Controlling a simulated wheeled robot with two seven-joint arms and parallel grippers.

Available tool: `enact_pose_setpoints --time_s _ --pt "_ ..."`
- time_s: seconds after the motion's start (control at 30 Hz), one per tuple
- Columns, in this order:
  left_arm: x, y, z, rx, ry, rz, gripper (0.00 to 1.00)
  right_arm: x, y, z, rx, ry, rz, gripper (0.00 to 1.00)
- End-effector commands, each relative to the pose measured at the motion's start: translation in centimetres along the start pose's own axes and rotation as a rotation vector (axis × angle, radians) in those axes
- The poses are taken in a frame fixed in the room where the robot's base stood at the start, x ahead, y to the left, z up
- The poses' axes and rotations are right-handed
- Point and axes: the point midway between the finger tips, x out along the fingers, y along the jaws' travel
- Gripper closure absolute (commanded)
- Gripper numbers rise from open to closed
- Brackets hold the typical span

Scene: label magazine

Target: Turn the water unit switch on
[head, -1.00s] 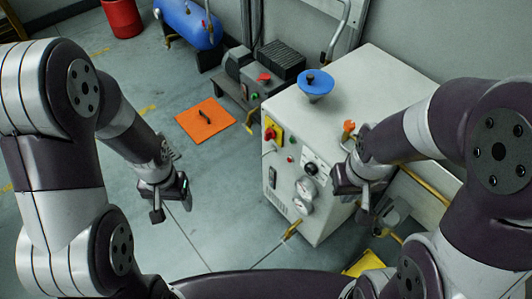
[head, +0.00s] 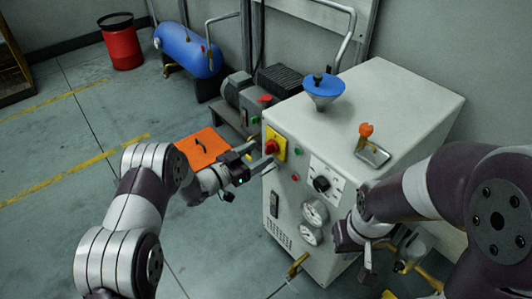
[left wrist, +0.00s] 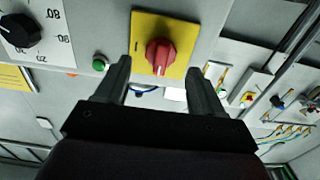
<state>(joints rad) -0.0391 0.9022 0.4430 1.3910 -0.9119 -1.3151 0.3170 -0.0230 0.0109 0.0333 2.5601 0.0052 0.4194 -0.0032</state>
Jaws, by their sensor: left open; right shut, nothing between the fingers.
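The water unit (head: 400,120) is a white cabinet with a red rotary switch (head: 270,147) on a yellow plate (head: 279,139) at its front's upper left corner. In the left wrist view the red switch (left wrist: 160,56) sits on its yellow plate (left wrist: 178,26), ahead of and roughly between the fingertips. My left gripper (head: 256,158) is open in front of the switch; its fingers (left wrist: 162,75) appear apart from the knob. Which setting the switch points to is unclear. My right gripper (head: 362,250) is shut and empty beside the cabinet's lower right front.
The cabinet front also carries a green button (head: 297,152), a black dial (head: 321,184) and gauges (head: 315,211). A blue funnel (head: 323,88) and an orange-handled part (head: 365,132) are on top. A pump (head: 250,97) stands behind, near an orange floor plate (head: 203,147).

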Motion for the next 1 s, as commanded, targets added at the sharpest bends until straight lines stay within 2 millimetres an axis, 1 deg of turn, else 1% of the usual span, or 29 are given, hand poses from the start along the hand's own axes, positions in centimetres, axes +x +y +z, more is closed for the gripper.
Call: enact_pose_setpoints --time_s 0.03,0.1,0.2,0.3,0.5,0.53,0.57,0.6,0.7,1.0 --pt "1.0 0.1 0.3 0.001 0.0 0.002 0.32 0.6 0.0 0.1 0.0 0.0 0.0 1.0" --pt "2.2 0.1 0.3 0.001 0.0 0.001 0.32 0.8 0.0 0.1 0.0 0.0 0.0 1.0" --pt "3.3 0.0 0.1 0.001 0.0 0.0 0.32 1.0 0.0 0.1 0.0 0.0 0.0 1.0" --pt "3.7 0.0 0.1 0.0 -0.001 -0.001 0.32 1.0 0.0 0.1 0.0 0.0 0.0 1.0" --pt "3.8 0.0 0.0 0.0 -0.001 -0.002 0.32 1.0 0.0 0.1 0.0 0.0 0.0 1.0" --pt "3.8 0.0 0.0 0.0 -0.001 -0.002 0.35 1.0 0.0 0.1 0.0 0.0 0.0 1.0" --pt "3.7 0.0 0.0 0.0 -0.001 -0.002 0.45 1.0 0.0 0.1 0.0 0.0 0.0 1.0" --pt "3.7 0.0 0.0 0.0 -0.001 -0.002 0.58 1.0 0.0 0.1 0.0 0.0 0.0 1.0" --pt "3.7 0.0 0.0 0.0 -0.001 -0.002 0.86 1.0 0.0 0.1 0.0 0.0 0.0 1.0" --pt "3.7 0.0 0.1 0.028 -0.001 -0.002 0.86 1.1 0.0 0.1 0.0 0.0 0.0 1.0"
